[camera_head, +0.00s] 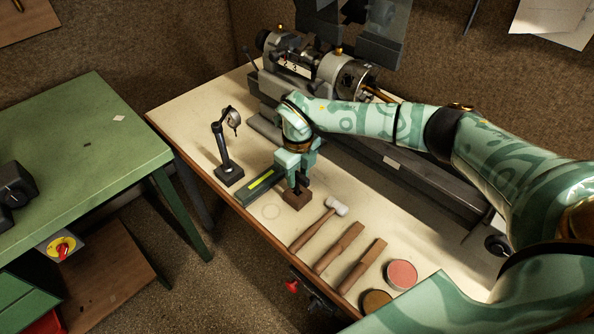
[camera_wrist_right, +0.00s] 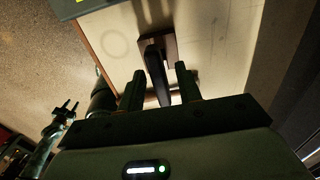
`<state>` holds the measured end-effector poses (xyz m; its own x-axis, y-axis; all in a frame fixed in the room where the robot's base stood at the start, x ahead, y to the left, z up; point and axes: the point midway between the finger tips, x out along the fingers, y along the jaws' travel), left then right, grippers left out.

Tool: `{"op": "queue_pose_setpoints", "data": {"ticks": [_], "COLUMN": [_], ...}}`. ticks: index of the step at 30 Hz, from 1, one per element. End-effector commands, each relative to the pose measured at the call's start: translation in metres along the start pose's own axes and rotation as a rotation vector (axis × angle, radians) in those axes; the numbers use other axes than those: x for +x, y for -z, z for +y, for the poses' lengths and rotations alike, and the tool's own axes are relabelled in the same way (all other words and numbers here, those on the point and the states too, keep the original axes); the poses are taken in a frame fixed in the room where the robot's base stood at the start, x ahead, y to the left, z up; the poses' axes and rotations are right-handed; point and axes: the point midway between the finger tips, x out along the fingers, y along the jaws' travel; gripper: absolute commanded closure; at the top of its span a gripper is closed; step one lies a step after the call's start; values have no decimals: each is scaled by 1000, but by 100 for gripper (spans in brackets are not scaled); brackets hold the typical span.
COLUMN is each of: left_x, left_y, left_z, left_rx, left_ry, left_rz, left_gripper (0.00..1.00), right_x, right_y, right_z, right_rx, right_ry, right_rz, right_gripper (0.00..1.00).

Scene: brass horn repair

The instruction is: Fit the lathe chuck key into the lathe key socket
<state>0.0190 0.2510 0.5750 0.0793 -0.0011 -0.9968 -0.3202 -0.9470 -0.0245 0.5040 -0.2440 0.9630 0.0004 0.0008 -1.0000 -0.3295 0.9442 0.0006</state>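My right gripper (camera_head: 297,178) points down just above a small brown block (camera_head: 298,198) near the bench's front edge. In the right wrist view its two fingers (camera_wrist_right: 160,88) are apart, on either side of a dark upright bar. That bar, which looks like the chuck key (camera_wrist_right: 153,62), stands at the brown block (camera_wrist_right: 172,45). Gaps show beside the bar, so the fingers do not look closed on it. The lathe chuck (camera_head: 355,75) is at the back of the bench; I cannot make out its key socket. A small pronged shape at the right wrist view's lower left may be my left gripper (camera_wrist_right: 66,110).
A grey box with a yellow-green strip (camera_head: 260,183) lies left of the block, and a dark stand (camera_head: 229,172) beyond it. A mallet (camera_head: 318,222), two wooden-handled tools and round tins (camera_head: 401,273) lie to the right. The lathe bed (camera_head: 400,165) runs behind.

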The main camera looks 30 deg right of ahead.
Motion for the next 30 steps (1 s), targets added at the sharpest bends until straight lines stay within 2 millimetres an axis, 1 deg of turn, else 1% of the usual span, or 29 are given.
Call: {"op": "queue_pose_setpoints", "data": {"ticks": [2, 3, 5, 6, 7, 13, 16, 30], "left_x": [0, 0, 0, 0, 0, -1, -4, -33], "left_y": [0, 0, 1, 1, 1, 3, 4, 10], "left_z": [0, -1, -1, -1, -2, -3, -3, -5], "left_rx": [-1, -1, -2, -2, -3, -4, -4, -3], "left_ry": [1, 1, 2, 2, 2, 4, 5, 8], "left_rz": [0, 0, 1, 1, 1, 4, 5, 15], "left_gripper": [64, 64, 64, 64, 64, 64, 64, 64], "right_x": [0, 0, 0, 0, 0, -2, -6, -41], "right_y": [0, 0, 0, 0, 0, 0, 0, 0], "right_z": [0, 0, 0, 0, 0, 0, 0, 0], "right_rx": [0, 0, 0, 0, 0, 0, 0, 0], "right_ry": [0, 0, 0, 0, 0, 0, 0, 1], "right_rz": [0, 0, 0, 0, 0, -1, -1, -2], "right_gripper": [65, 68, 85, 96, 100, 100, 100, 100]}}
